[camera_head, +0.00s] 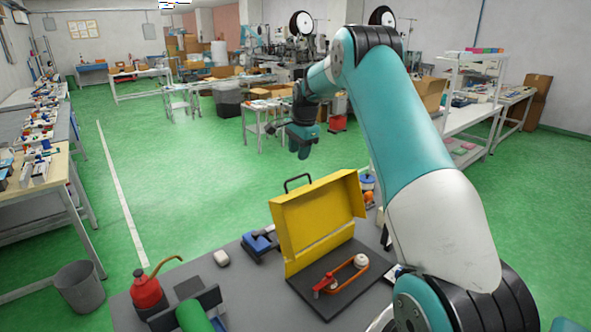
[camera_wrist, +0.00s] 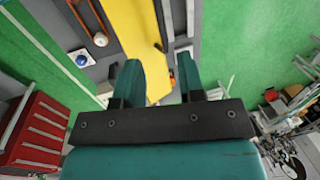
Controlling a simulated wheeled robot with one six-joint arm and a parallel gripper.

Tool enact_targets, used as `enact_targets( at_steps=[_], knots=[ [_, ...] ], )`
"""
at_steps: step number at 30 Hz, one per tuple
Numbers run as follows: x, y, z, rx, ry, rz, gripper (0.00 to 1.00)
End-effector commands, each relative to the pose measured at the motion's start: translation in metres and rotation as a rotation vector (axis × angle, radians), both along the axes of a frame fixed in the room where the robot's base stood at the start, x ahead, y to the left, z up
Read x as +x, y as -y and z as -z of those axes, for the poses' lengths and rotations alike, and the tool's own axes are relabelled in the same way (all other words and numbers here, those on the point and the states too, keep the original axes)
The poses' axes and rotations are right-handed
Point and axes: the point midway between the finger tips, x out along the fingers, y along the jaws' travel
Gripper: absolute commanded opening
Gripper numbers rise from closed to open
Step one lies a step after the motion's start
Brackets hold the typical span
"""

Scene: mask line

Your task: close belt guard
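The yellow belt guard (camera_head: 318,219) stands open, raised at the back of a dark base plate (camera_head: 341,285) on the grey bench. A black handle (camera_head: 297,183) sits on its top edge. An orange belt (camera_head: 345,274) runs round a pale pulley and a red part on the plate, uncovered. My gripper (camera_head: 303,152) hangs in the air above the guard, apart from it in the head view. In the wrist view my gripper (camera_wrist: 160,82) has its two teal fingers spread with a clear gap. The yellow guard (camera_wrist: 134,34) shows beyond and between them.
On the bench (camera_head: 222,283) are a red oil can (camera_head: 147,290) with a copper spout, a blue item (camera_head: 259,242), a small grey item (camera_head: 221,258) and a green cylinder (camera_head: 193,318). A red drawer cabinet (camera_wrist: 36,133) shows in the wrist view. Air around the gripper looks clear.

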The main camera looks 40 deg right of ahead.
Motion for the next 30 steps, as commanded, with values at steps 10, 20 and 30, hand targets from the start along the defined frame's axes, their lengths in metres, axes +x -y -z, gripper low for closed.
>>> enact_targets(
  at_steps=[10,20,30],
  knots=[
    [0.014,0.000,0.067,0.001,-0.002,-0.002,0.36],
    [0.018,0.000,0.089,-0.001,0.002,-0.002,0.36],
    [0.018,0.000,0.089,0.000,0.001,-0.002,0.01]
  ],
)
